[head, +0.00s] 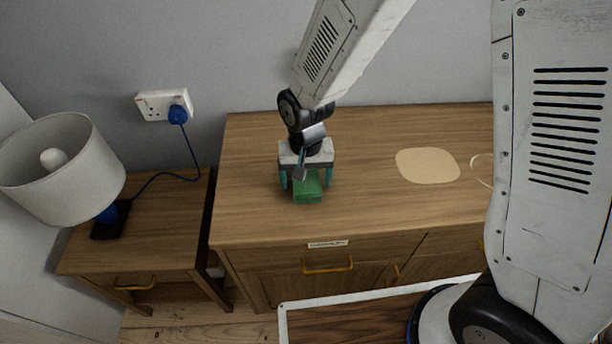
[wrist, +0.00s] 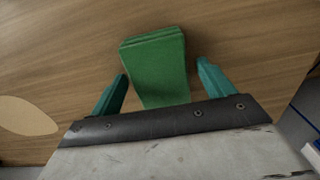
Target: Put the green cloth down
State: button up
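The green cloth (head: 308,190) is a folded block on the wooden top of the cabinet (head: 380,210). In the wrist view the cloth (wrist: 157,65) shows stacked layers at its far edge and lies between my two teal fingers. My gripper (head: 305,183) is right over the cloth, pointing down. In the wrist view my gripper (wrist: 162,72) is open, with a clear gap between the right finger and the cloth. The left finger is close beside the cloth, and I cannot tell whether it touches. The near end of the cloth is hidden under the gripper body.
A pale rounded mat (head: 428,165) lies to the right on the cabinet top, with a thin ring (head: 483,170) beyond it. A lamp (head: 62,170) stands on a lower side table (head: 160,235) at left, its blue cord running to a wall socket (head: 163,105). The front cabinet top is clear.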

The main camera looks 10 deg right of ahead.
aim_at(306, 180)
notch_tip(306, 180, up, 12)
jog(key=s+d+r, duration=0.3)
jog(key=d+r, duration=0.3)
jog(key=d, duration=0.1)
jog(key=s+d+r, duration=0.4)
jog(key=s+d, duration=0.3)
jog(key=s, duration=0.1)
jog(key=s+d+r+t, duration=0.1)
jog(key=s+d+r, duration=0.3)
jog(key=s+d, duration=0.2)
jog(key=shift+s+d, duration=0.4)
jog(key=shift+s, duration=0.8)
